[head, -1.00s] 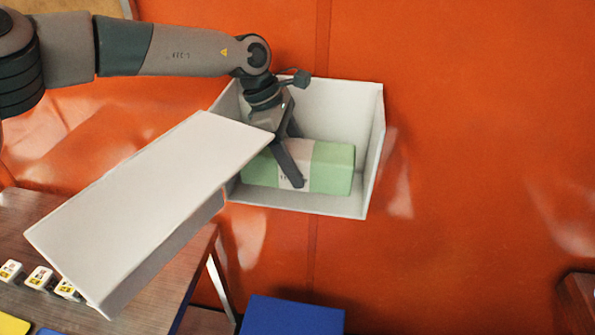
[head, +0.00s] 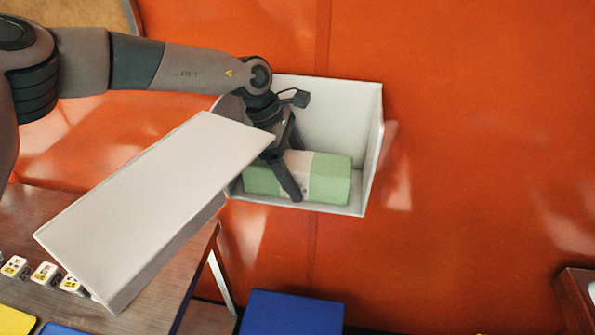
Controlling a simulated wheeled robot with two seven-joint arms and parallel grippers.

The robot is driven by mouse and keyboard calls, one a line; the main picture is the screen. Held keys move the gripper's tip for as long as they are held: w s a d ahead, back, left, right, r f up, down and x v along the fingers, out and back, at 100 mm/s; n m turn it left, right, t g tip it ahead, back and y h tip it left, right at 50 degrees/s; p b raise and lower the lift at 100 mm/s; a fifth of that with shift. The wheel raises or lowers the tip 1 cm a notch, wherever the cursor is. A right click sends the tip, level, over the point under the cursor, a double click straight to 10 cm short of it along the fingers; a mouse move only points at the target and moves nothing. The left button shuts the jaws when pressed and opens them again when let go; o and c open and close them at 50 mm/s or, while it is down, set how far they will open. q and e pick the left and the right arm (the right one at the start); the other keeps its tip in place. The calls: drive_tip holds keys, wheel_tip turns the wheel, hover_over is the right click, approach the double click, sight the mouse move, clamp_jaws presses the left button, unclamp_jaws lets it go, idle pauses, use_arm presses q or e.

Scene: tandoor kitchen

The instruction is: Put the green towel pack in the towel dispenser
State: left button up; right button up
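The green towel pack (head: 331,180), green at both ends with a pale band around the middle, lies level inside the white open-fronted towel dispenser (head: 345,115) on the orange wall. My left gripper (head: 290,180) reaches down into the dispenser from the upper left. One finger crosses the front of the pack at its pale band; the other finger is hidden behind. The pack moves with the gripper, so it is held. It is low, close to the dispenser floor; I cannot tell whether it touches. My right gripper is not in view.
A long white panel (head: 155,205) slants from the dispenser's left side toward the lower left, partly hiding its left part. Below it, a wooden table (head: 40,215) holds several small yellow-labelled white blocks (head: 45,272). A blue object (head: 290,313) stands below the dispenser.

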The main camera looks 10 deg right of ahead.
use_arm(q)
drive_tip(key=shift+r, duration=0.2)
drive_tip(key=b+v, duration=0.6)
drive_tip(key=v, duration=0.4)
drive_tip(key=shift+a+r+b, duration=0.1)
drive_tip(key=shift+r+b, duration=0.05)
drive_tip(key=shift+b, duration=0.15)
drive_tip(key=shift+v, duration=0.75)
